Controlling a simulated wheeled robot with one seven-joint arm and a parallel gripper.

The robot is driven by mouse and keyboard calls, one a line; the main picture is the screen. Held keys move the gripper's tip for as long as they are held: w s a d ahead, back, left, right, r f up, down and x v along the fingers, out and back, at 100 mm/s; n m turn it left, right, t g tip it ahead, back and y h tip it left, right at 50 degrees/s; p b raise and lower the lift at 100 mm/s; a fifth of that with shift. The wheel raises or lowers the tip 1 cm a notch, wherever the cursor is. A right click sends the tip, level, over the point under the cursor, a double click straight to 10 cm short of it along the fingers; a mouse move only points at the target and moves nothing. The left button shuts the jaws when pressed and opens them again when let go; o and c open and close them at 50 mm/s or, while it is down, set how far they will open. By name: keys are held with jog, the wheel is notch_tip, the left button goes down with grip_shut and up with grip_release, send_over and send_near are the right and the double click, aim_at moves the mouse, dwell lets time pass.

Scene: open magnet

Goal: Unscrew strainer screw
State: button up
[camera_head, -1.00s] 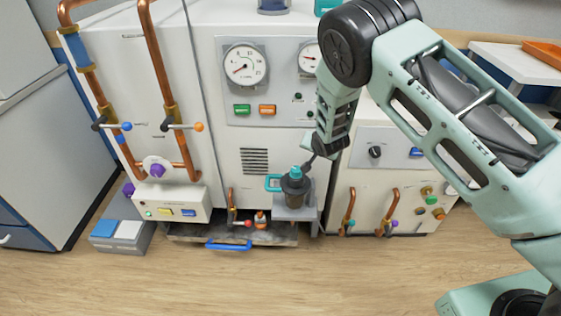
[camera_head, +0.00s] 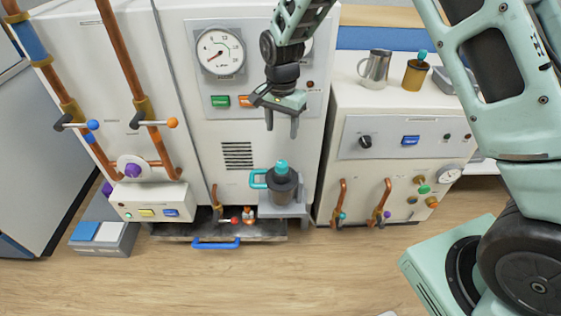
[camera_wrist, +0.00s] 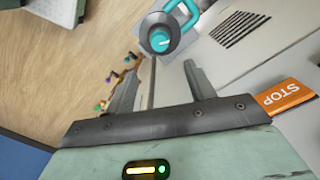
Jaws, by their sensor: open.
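The strainer (camera_head: 283,188) is a dark grey cylinder with a teal loop handle at its left, upright on a small grey shelf. The strainer screw appears to be the teal knob (camera_head: 281,167) on its top. In the wrist view the strainer (camera_wrist: 171,20) is near the top edge, with the teal knob (camera_wrist: 159,41) facing the camera. My gripper (camera_head: 281,128) is open and empty, fingers pointing down, above the knob and apart from it. In the wrist view its fingers (camera_wrist: 161,71) lie below the knob in the picture, with a clear gap between them.
The white machine front with a gauge (camera_head: 220,52) and vent (camera_head: 237,155) stands behind the gripper. A metal mug (camera_head: 375,68) and a brass cup (camera_head: 415,76) stand on the right cabinet. Copper pipes (camera_head: 122,50) are at left.

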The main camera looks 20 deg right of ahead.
aim_at(282, 163)
notch_tip(282, 163, down, 13)
jog(key=shift+f+b, duration=0.15)
jog(key=shift+b, duration=0.5)
jog(key=c, duration=1)
